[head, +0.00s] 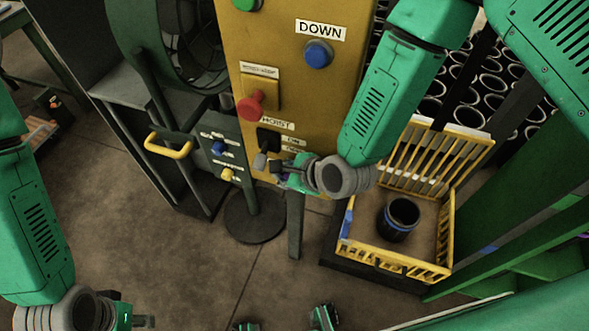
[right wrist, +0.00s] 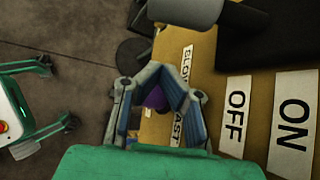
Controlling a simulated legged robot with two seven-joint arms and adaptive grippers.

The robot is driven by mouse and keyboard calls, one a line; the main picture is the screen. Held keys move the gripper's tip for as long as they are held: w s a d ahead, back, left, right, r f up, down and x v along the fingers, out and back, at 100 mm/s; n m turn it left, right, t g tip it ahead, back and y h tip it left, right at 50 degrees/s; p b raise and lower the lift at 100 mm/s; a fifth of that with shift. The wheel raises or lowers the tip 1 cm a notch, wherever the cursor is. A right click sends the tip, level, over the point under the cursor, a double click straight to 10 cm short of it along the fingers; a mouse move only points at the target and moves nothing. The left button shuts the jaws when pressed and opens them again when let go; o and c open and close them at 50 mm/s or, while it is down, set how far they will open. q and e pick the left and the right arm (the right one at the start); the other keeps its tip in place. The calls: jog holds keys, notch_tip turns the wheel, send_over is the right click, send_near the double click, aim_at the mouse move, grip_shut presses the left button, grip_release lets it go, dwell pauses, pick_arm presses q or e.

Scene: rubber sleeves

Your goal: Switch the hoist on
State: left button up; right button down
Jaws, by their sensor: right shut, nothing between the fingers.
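The hoist switch (head: 268,138) is a black plate under the HOIST label on the yellow panel (head: 300,90). Its grey lever (head: 260,160) points down, toward the OFF side; in the right wrist view the lever's grey end (right wrist: 185,10) is at the top. The ON label (right wrist: 293,110) and OFF label (right wrist: 235,117) are at the right there. My right gripper (head: 277,166) is shut and empty, close to the lever's right; contact cannot be told. Its fingers (right wrist: 160,78) partly hide a purple knob (right wrist: 155,99). My left gripper (head: 143,321) is low at the left, its jaw state unclear.
The panel also bears a red knob (head: 250,104), a blue DOWN button (head: 319,54) and a green button (head: 246,4). A fan on a stand (head: 180,50) with a control box (head: 222,152) is left. A yellow crate (head: 385,260) holding a dark sleeve (head: 398,218) is right.

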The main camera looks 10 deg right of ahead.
aim_at(263, 155)
jog(key=a+r, duration=0.1)
jog(key=a+r+p, duration=0.1)
jog(key=r, duration=0.1)
jog(key=shift+s+r, duration=0.15)
jog(key=shift+r, duration=0.1)
